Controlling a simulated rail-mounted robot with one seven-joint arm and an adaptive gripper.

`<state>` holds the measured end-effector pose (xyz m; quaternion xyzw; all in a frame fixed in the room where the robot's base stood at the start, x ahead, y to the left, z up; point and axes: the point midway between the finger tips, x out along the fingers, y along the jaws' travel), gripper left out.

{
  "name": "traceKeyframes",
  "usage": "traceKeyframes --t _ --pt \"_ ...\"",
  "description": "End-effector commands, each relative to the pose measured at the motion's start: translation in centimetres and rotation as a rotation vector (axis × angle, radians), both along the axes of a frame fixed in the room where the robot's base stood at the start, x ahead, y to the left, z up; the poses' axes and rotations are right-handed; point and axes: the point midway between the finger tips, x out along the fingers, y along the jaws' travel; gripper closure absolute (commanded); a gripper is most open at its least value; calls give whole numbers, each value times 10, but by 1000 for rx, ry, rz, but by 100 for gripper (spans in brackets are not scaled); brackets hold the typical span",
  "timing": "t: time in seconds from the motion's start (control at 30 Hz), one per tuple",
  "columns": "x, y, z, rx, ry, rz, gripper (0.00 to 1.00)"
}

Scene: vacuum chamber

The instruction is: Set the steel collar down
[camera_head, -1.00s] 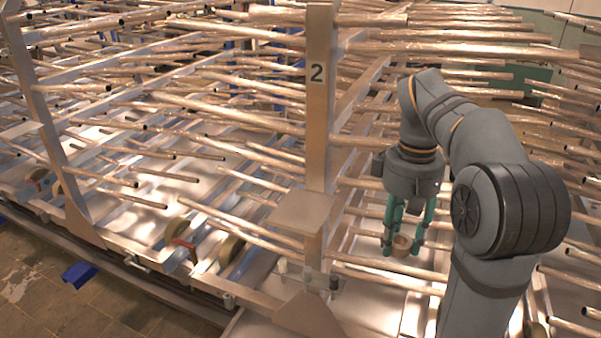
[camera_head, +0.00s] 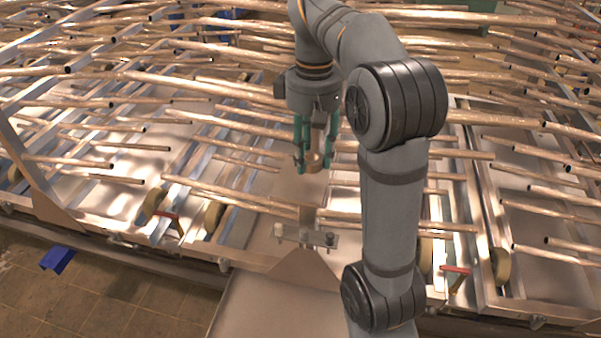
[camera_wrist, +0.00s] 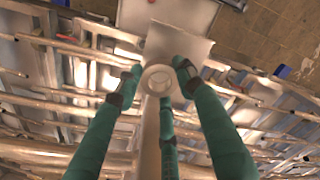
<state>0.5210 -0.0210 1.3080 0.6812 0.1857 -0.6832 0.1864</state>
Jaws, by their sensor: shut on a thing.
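The steel collar (camera_head: 314,162) is a small tan-metallic ring held between the green fingers of my gripper (camera_head: 312,158). The collar is in the air among the rods, in front of an upright post. A flat grey plate (camera_wrist: 178,42) lies just beyond the collar in the wrist view. The gap between collar and plate cannot be judged.
Rows of long copper-coloured rods (camera_head: 120,128) stick out on both sides, some close to my gripper. A bare grey surface (camera_head: 270,308) lies in front at the bottom. A blue piece (camera_head: 58,258) is on the tiled floor (camera_head: 95,300) at left.

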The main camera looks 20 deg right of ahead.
Motion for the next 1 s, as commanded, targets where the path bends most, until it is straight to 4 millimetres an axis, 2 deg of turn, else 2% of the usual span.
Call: traceKeyframes --t 0.1,0.2,0.5,0.93,0.97,1.0 --pt "7 13 -9 -1 0 -1 96" --pt "9 18 -12 0 -1 -3 96" --pt "9 18 -49 -1 1 -2 96" --pt "10 18 -57 0 -1 -3 96" --pt "9 18 -57 0 -1 -3 62" --pt "9 18 -56 0 -1 -3 59"
